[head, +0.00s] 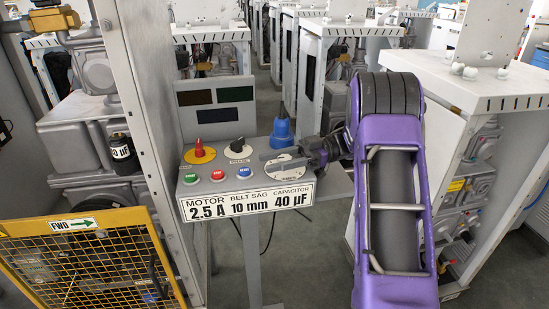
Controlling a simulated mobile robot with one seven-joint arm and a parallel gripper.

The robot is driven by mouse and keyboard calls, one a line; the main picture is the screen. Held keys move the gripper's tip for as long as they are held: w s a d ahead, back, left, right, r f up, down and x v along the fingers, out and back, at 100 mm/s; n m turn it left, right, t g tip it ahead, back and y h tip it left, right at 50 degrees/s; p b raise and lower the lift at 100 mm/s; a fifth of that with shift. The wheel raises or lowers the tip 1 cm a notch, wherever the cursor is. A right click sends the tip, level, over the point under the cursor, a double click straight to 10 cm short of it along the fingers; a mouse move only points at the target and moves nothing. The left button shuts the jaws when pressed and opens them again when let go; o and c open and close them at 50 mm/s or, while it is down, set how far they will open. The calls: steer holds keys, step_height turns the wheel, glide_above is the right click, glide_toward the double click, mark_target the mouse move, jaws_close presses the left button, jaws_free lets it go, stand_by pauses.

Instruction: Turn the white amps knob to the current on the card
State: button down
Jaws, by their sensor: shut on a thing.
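The card (248,205) is on the front of the control panel and reads MOTOR 2.5 A, BELT SAG 10 mm, CAPACITOR 40 µF. The white amps knob (283,168) sits at the right end of the panel top; its scale is too small to read. My gripper (307,154) reaches in from the right, low over the panel, and is shut on the white knob. The gripper and wrist hide the knob's right side. My purple arm covers the area right of the panel.
The panel also carries a red knob on yellow (200,154), a black knob (238,146), green, red and blue buttons (217,175), and a blue plug (282,132) close behind the white knob. A yellow mesh guard (85,262) stands at left. Grey cabinets stand behind and at right.

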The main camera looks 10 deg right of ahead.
steer(key=shift+s+f, duration=0.1)
steer(key=shift+f, duration=0.15)
steer(key=shift+c, duration=2.1)
jaws_free()
steer(key=shift+a+r, duration=0.1)
steer(key=w+d+p, duration=0.1)
steer(key=d, duration=0.7)
steer(key=w+d+p, duration=0.2)
steer(key=d, duration=0.7)
steer(key=shift+w, duration=0.25)
steer(key=shift+d, duration=0.1)
steer(key=shift+r, duration=0.1)
